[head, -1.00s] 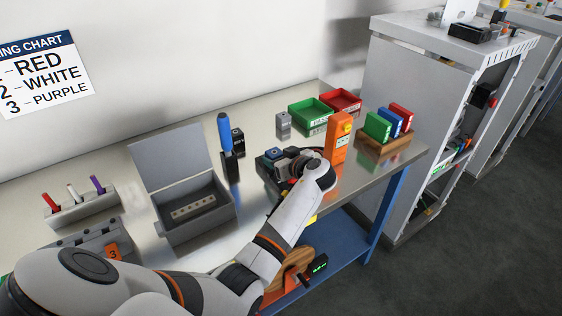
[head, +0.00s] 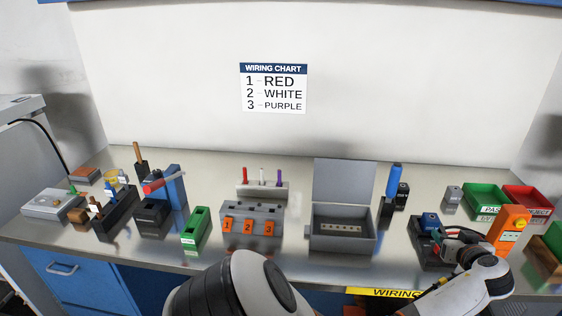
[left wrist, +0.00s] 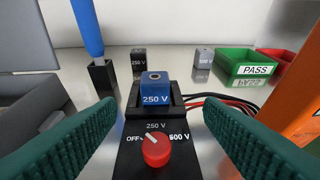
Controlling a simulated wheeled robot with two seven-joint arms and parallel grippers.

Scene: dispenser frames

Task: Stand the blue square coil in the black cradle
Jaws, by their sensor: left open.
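The blue square coil (left wrist: 155,92), marked 250 V, sits upright in a black cradle (left wrist: 176,104) at the back of a black tester with a red dial (left wrist: 155,150). In the head view the coil (head: 430,221) shows just behind my left gripper (head: 442,238). In the left wrist view the left gripper's green fingers (left wrist: 158,112) are open, one on each side of the tester, short of the coil and not touching it. Nothing is between them except the view of the tester. My right gripper is not in view.
A blue-handled screwdriver in a black stand (head: 392,190) and a black 250 V block (head: 402,195) stand behind left. A grey block (head: 453,194), green tray (head: 484,200) and orange box (head: 508,230) are to the right. Red and black leads run right from the cradle.

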